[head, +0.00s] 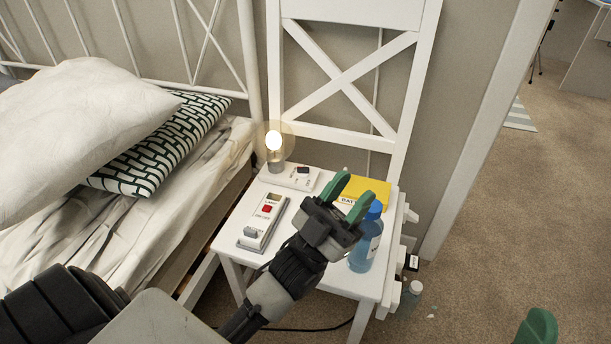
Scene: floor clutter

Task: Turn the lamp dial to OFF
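The lamp (274,150) has a glowing bulb and stands at the back left of the white chair's seat. Beside it is a small white box (292,181) with a dark part on top, which may be the dial; its setting is too small to read. A white device (264,221) with a red button and small print lies nearer the front left. My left gripper (350,196), with green fingertips, is open and empty above the seat, right of both boxes. My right gripper (537,328) shows only as a green tip at the bottom right edge.
A yellow box (370,190) and a blue bottle (366,246) stand close to my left gripper on the white chair (326,280). A bed with pillows (84,135) is at left. Small objects (413,263) lie by the chair's right side. Open carpet (510,190) is at right.

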